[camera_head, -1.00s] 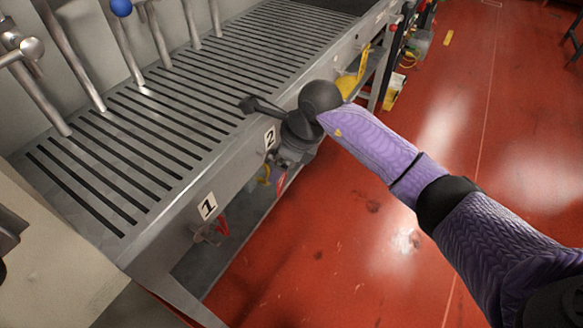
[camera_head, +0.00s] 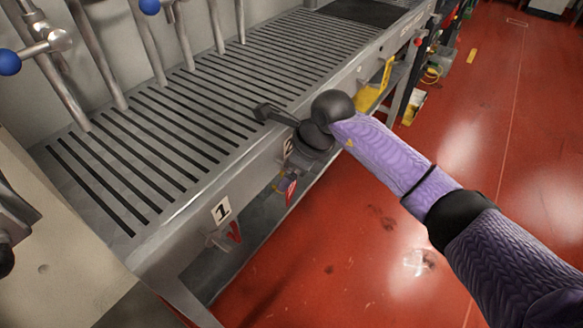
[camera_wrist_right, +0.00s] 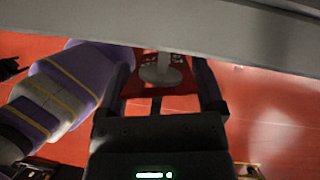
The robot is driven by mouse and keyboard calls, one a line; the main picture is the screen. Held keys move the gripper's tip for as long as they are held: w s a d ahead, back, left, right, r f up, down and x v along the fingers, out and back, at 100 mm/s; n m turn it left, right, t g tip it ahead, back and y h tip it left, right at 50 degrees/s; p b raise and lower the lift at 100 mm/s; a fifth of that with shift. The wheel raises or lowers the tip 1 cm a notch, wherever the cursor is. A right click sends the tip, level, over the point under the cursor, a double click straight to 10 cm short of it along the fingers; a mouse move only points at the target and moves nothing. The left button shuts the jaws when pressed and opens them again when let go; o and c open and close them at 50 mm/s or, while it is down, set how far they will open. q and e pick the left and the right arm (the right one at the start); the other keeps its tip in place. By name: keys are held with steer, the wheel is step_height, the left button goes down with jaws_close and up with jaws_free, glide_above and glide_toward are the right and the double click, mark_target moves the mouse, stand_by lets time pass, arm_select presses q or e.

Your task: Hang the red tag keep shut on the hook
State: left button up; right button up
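My right arm comes in from the right in the head view, and its wrist is at the front edge of the slatted bench, by the partly hidden label 2. A red tag (camera_head: 291,188) with a white mark hangs just below that wrist. My right gripper (camera_wrist_right: 162,75) has its two dark fingers apart in the right wrist view. Between them show a red tag (camera_wrist_right: 175,58) with white lettering and a pale round hook or knob (camera_wrist_right: 160,75). I see no finger clearly pressed on the tag. The hook behind label 2 is mostly hidden. My left gripper is not in view.
Label 1 (camera_head: 221,210) is on the bench front, with another red tag (camera_head: 235,232) beneath it. The slatted bench (camera_head: 150,245) has metal levers with blue knobs (camera_head: 9,62) behind it. A yellow part (camera_head: 374,90) hangs further along. The red floor at right is open.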

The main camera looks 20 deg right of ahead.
steer(key=shift+o, duration=0.5)
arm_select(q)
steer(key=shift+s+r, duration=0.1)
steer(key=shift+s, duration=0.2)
